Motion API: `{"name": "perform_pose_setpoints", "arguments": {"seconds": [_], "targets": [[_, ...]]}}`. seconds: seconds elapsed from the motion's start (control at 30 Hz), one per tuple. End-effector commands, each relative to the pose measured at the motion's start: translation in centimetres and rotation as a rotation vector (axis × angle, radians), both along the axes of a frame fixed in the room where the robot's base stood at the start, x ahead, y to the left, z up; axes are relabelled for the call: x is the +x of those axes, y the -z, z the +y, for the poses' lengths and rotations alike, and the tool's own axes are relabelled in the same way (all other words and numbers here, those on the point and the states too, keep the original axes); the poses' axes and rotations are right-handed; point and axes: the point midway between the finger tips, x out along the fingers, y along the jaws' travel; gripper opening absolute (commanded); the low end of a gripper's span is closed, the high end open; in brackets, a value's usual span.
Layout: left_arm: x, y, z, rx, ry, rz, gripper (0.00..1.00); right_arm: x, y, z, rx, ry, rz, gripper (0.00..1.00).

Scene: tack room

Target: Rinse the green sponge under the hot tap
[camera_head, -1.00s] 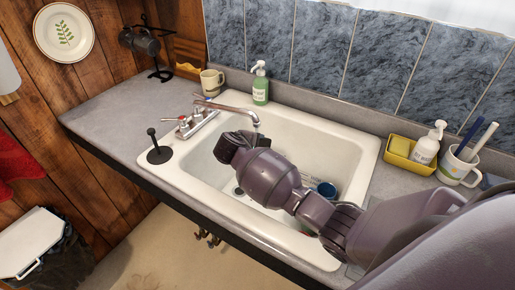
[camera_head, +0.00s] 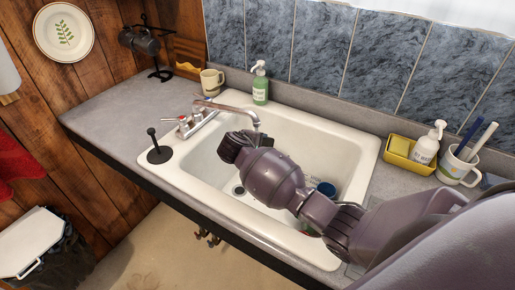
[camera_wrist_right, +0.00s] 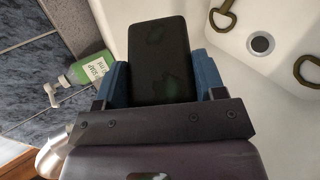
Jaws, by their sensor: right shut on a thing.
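My right gripper (camera_head: 234,147) is over the white sink basin, just below and left of the tap's spout end (camera_head: 256,122). In the right wrist view its blue fingers are shut on a dark, nearly black block with faint green patches, which I take to be the sponge (camera_wrist_right: 160,55). In the head view the sponge is hard to tell from the dark gripper. The tap (camera_head: 225,107) has a chrome body with a red-marked handle (camera_head: 182,119) at its left. I cannot tell whether water runs. My left gripper is out of view.
The sink (camera_head: 300,133) has a drain (camera_wrist_right: 261,44) and a blue cup (camera_head: 326,189) in it. A green soap bottle (camera_head: 260,88) and a mug (camera_head: 212,82) stand behind. A yellow caddy (camera_head: 398,160) and a mug with brushes (camera_head: 457,168) stand right. The left counter is mostly clear.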

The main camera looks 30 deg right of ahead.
Motion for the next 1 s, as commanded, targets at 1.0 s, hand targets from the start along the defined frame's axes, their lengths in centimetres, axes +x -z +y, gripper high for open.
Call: {"name": "perform_pose_setpoints", "arguments": {"seconds": [1.0], "targets": [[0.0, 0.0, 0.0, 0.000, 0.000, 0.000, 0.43, -1.3, 0.0, 2.1, 0.000, 0.000, 0.001, 0.51]]}}
